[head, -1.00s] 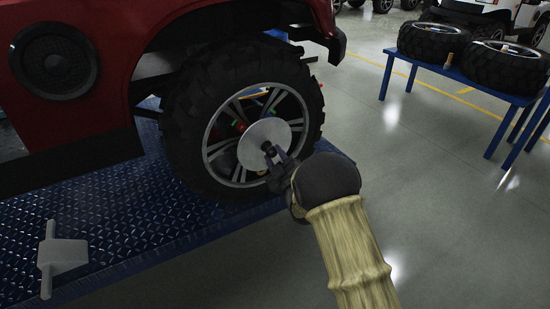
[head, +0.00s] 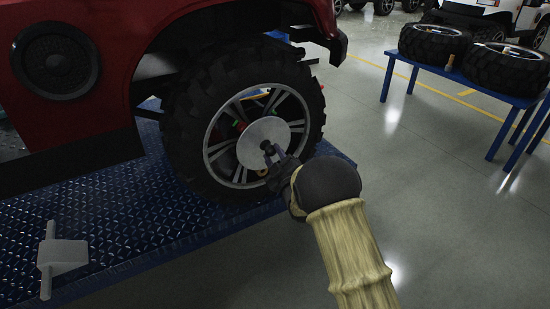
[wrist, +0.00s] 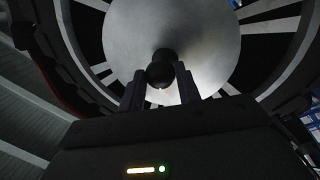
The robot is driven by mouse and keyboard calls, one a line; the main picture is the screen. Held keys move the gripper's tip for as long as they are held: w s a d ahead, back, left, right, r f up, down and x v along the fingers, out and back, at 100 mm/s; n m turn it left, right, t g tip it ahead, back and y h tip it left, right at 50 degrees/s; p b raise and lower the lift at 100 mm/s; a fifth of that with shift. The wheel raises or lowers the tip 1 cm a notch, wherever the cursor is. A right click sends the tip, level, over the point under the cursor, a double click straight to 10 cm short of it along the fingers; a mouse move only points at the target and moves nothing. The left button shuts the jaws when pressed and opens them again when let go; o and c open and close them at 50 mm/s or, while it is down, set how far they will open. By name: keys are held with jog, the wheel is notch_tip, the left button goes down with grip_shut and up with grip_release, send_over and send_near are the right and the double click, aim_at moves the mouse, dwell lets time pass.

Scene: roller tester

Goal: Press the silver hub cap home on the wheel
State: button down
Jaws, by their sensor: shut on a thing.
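The silver hub cap (head: 258,138) is a flat round disc with a dark knob at its middle. It covers the centre of the wheel (head: 293,112), a silver-spoked rim in a black knobbly tyre on the red vehicle. My gripper (head: 270,153) is shut on the knob, reaching in from the lower right. In the wrist view the two fingers (wrist: 161,88) stand either side of the round knob, and the hub cap (wrist: 190,30) fills the space behind it. Whether the cap sits flush or stands off the hub, I cannot tell.
The wheel stands by a blue tread-plate platform (head: 130,225) with a grey bracket-like part (head: 65,255) at its left. A blue table (head: 455,75) with two tyres is at the upper right. The grey floor (head: 440,220) at right is clear.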

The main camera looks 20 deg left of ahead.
jog(key=shift+x, duration=1.2)
jog(key=c, duration=0.9)
grip_release()
jog(key=shift+s+a+f, duration=0.1)
jog(key=shift+a+f, duration=0.05)
jog(key=shift+a, duration=0.05)
jog(key=p+v, duration=0.3)
jog(key=v, duration=1.4)
jog(key=shift+d, duration=0.15)
jog(key=shift+s, duration=0.1)
